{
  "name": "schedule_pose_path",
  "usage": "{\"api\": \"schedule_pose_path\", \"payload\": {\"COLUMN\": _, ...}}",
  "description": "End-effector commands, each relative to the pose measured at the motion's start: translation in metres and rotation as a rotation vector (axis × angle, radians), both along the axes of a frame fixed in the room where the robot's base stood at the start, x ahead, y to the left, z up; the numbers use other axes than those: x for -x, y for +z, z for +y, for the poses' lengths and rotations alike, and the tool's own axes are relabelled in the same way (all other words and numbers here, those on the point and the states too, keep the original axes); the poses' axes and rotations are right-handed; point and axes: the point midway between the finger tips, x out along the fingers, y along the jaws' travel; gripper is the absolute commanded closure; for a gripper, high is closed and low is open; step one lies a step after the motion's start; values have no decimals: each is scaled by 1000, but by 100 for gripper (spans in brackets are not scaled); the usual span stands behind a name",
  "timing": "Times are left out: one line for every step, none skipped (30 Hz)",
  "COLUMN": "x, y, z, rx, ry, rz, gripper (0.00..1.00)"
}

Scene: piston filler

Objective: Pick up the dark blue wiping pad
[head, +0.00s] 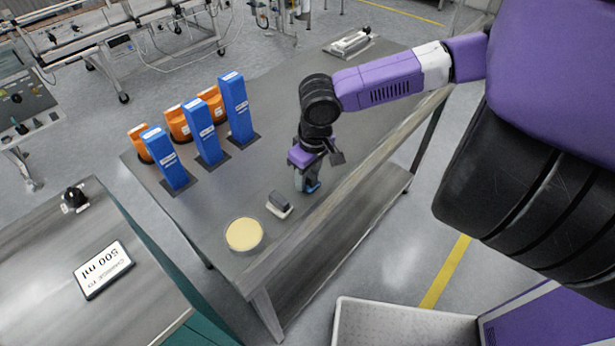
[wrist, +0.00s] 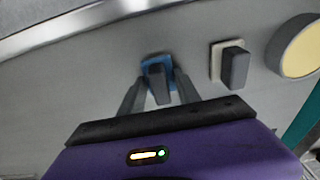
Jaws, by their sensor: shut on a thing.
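The dark blue wiping pad (head: 313,187) is on the steel table below my gripper (head: 306,180), near the table's right edge. In the wrist view the pad shows a blue base (wrist: 150,62) and a dark grey block handle between the two fingers. My gripper (wrist: 160,82) is shut on that handle. The fingers hide part of the pad in the head view. I cannot tell whether its base touches the table.
A pale pad with a dark grey handle (head: 280,203) lies close by, beside a round cream-topped dish (head: 244,234). Several blue (head: 238,108) and orange (head: 178,124) containers stand farther back. A metal fixture (head: 350,43) sits at the far end. The table middle is clear.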

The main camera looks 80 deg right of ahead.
Motion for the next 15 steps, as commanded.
{"api": "schedule_pose_path", "payload": {"x": 0, "y": 2, "z": 0, "rx": 1, "ry": 0, "rz": -1, "gripper": 100}}
{"api": "schedule_pose_path", "payload": {"x": 0, "y": 4, "z": 0, "rx": 1, "ry": 0, "rz": -1, "gripper": 100}}
{"api": "schedule_pose_path", "payload": {"x": 0, "y": 7, "z": -1, "rx": 1, "ry": 0, "rz": -2, "gripper": 100}}
{"api": "schedule_pose_path", "payload": {"x": 0, "y": 9, "z": -1, "rx": 1, "ry": 0, "rz": -2, "gripper": 100}}
{"api": "schedule_pose_path", "payload": {"x": 0, "y": 12, "z": -1, "rx": 1, "ry": 0, "rz": -1, "gripper": 100}}
{"api": "schedule_pose_path", "payload": {"x": 0, "y": 17, "z": -1, "rx": 1, "ry": 0, "rz": 0, "gripper": 100}}
{"api": "schedule_pose_path", "payload": {"x": 0, "y": 22, "z": -1, "rx": 3, "ry": 0, "rz": -1, "gripper": 100}}
{"api": "schedule_pose_path", "payload": {"x": 0, "y": 26, "z": -1, "rx": 3, "ry": 1, "rz": -2, "gripper": 100}}
{"api": "schedule_pose_path", "payload": {"x": 0, "y": 33, "z": 0, "rx": 2, "ry": 1, "rz": -1, "gripper": 100}}
{"api": "schedule_pose_path", "payload": {"x": 0, "y": 40, "z": -1, "rx": 3, "ry": 1, "rz": -1, "gripper": 100}}
{"api": "schedule_pose_path", "payload": {"x": 0, "y": 46, "z": -1, "rx": 3, "ry": 1, "rz": -2, "gripper": 100}}
{"api": "schedule_pose_path", "payload": {"x": 0, "y": 57, "z": -1, "rx": 4, "ry": 2, "rz": -2, "gripper": 100}}
{"api": "schedule_pose_path", "payload": {"x": 0, "y": 65, "z": -1, "rx": 3, "ry": 2, "rz": -1, "gripper": 100}}
{"api": "schedule_pose_path", "payload": {"x": 0, "y": 73, "z": -1, "rx": 4, "ry": 1, "rz": -3, "gripper": 100}}
{"api": "schedule_pose_path", "payload": {"x": 0, "y": 85, "z": -1, "rx": 5, "ry": 1, "rz": -2, "gripper": 100}}
